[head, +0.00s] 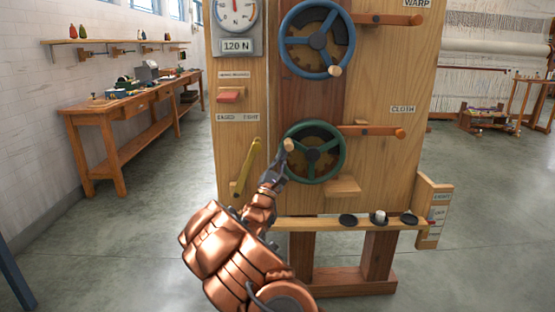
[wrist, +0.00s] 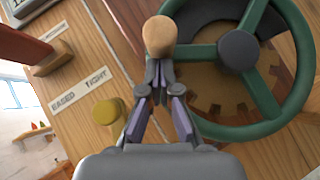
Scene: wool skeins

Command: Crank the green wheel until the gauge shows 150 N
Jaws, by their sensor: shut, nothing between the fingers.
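The green wheel (head: 314,153) is mounted low on the wooden panel, below a blue wheel. Its pale wooden crank knob (head: 290,145) is at the wheel's upper left; the knob also shows large in the wrist view (wrist: 159,36). My gripper (head: 284,153) is at the wheel's left side, its fingertips right by the knob. In the wrist view the fingertips (wrist: 160,72) are together just below the knob, with nothing between them. Whether they touch the knob I cannot tell. The gauge (head: 236,17) is cut off at the top; its display (head: 236,46) reads 120 N.
The blue wheel (head: 317,40) is above. A yellow lever (head: 246,168) stands left of the green wheel, beside an EASED/TIGHT label (head: 238,117). A red-topped block (head: 230,96) is above it. Wooden pegs (head: 372,132) stick out at right. A ledge (head: 330,224) with small dark dishes runs below.

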